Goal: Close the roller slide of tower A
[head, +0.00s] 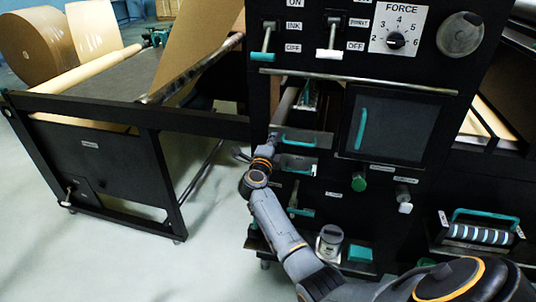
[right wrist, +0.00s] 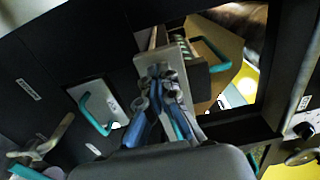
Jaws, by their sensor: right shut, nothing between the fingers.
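A slide front with a teal handle (head: 297,142) sticks out of an opening in the black machine front, with a grey rail and roller parts (head: 309,97) behind it. It looks like the roller slide; I cannot read a tower letter. In the right wrist view its grey end plate (right wrist: 178,58) stands beyond the fingers, with a teal handle (right wrist: 213,55) beside it. My right gripper (head: 272,137) is at the slide's left end, shut and empty. In the wrist view its fingers (right wrist: 163,76) overlap the plate; I cannot tell whether they touch. My left gripper is out of view.
Just below is a grey plate with another teal handle (head: 298,170). A dark door (head: 398,125) with a teal handle is to the right. Knobs (head: 359,182) and a tin (head: 329,242) are lower. A paper-roll frame (head: 120,170) stands left, with clear floor between.

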